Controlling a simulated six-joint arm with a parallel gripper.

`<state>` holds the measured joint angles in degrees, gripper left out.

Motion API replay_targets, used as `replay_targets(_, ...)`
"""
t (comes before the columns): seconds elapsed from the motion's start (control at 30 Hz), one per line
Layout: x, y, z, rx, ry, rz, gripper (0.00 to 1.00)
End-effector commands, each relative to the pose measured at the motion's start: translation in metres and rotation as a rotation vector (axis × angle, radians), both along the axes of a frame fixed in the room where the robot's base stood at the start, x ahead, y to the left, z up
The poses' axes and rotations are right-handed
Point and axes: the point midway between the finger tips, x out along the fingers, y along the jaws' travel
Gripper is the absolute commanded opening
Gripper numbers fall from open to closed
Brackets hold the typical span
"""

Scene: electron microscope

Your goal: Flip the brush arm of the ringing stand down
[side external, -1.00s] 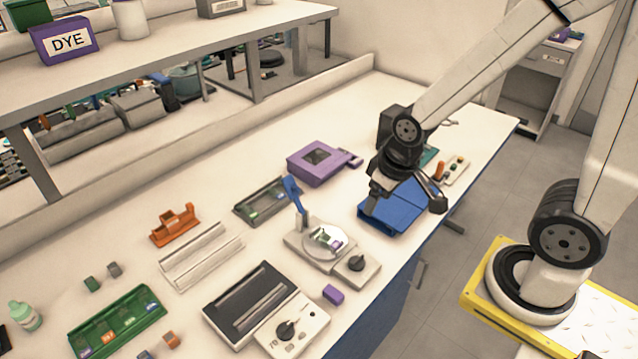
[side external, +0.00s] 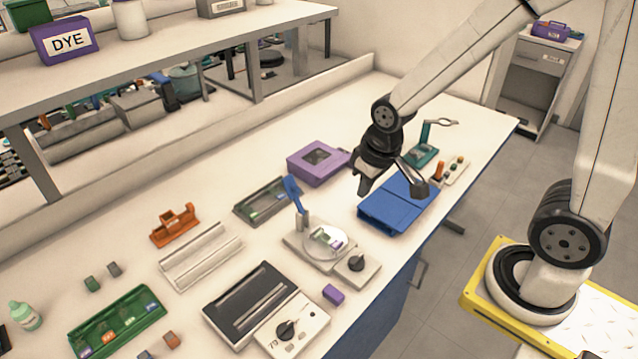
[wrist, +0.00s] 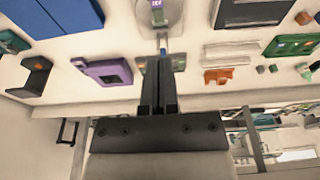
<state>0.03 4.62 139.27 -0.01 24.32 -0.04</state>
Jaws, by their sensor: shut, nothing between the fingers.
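The ringing stand (side external: 300,243) is a pale base with a round turntable and a black knob, on the near middle of the bench. Its blue brush arm (side external: 293,192) stands up, slightly tilted, at the back left of the base. My gripper (side external: 364,190) is shut and empty, in the air to the right of the brush arm, apart from it in the side view. In the wrist view my gripper (wrist: 159,56) points toward the stand (wrist: 170,12). A bit of the brush arm (wrist: 163,52) shows just past the fingertips; whether they touch is unclear there.
A blue case (side external: 398,207) lies right of the stand, and a purple device (side external: 316,163) behind it. A green tray (side external: 268,202) lies behind left. A hotplate-like unit (side external: 262,300) and a purple block (side external: 333,294) are in front. A teal stand (side external: 424,150) is at the far right.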

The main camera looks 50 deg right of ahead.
Motion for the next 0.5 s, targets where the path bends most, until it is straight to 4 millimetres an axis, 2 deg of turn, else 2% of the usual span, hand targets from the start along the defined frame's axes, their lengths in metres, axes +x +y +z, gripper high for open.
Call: replay_targets(0.5,0.096,-0.001,0.01,-0.001,0.078,0.0,0.0)
